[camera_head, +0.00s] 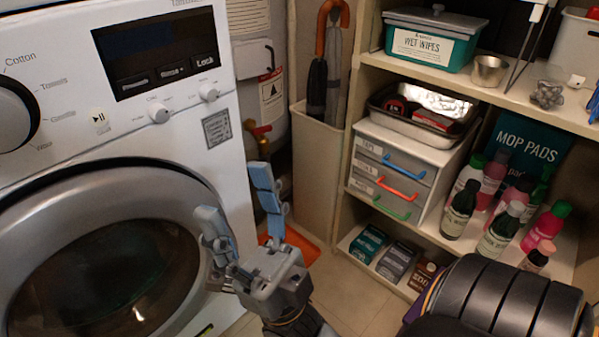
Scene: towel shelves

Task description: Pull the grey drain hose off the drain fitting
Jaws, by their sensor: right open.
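My right gripper (232,190) is raised in front of the washing machine's right front edge, its two blue-grey fingers spread and nothing between them. The white washing machine (180,130) fills the left side. In the gap to its right, a red-handled brass valve (260,132) shows on the back wall, above and behind the raised finger. I cannot make out the grey drain hose or the drain fitting; the washer and my gripper cover the lower part of the gap. My left gripper is not in view.
An orange tray (309,247) lies on the floor behind my gripper. A tall beige bin (319,170) holding umbrellas (333,75) stands right of the gap. Shelves with a small drawer unit (428,158) and several bottles fill the right. Some tiled floor (350,300) is clear.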

